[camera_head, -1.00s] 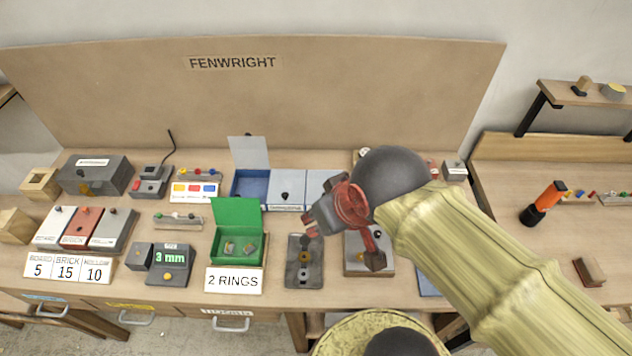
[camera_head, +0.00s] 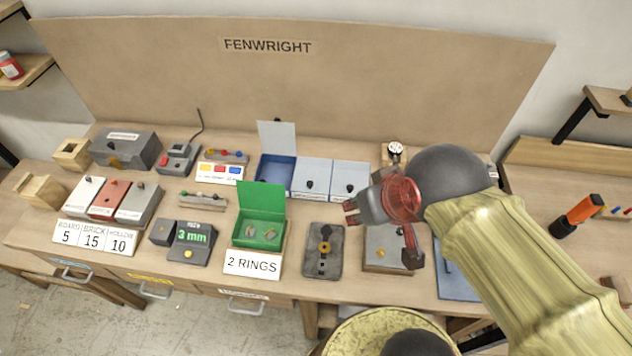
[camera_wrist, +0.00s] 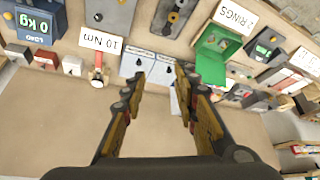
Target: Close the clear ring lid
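A box with a blue inside (camera_head: 275,168) stands open at the back middle of the bench in the head view. Its pale, see-through lid (camera_head: 277,137) stands up at the rear edge with a dark knob at the top. Its label is too small to read. My gripper (camera_head: 350,212) is in front and to the right of it, apart from it, above the bench. In the wrist view my gripper (camera_wrist: 157,90) has its two fingers spread with nothing between them. The open box is mostly hidden there behind the right finger.
Two shut grey-lidded boxes (camera_head: 312,178) (camera_head: 350,180) with dark knobs stand right of the blue one. A green box (camera_head: 258,230) with its lid up stands in front. The upright FENWRIGHT board (camera_head: 290,80) is behind. A dark plate with knobs (camera_head: 323,250) lies nearer.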

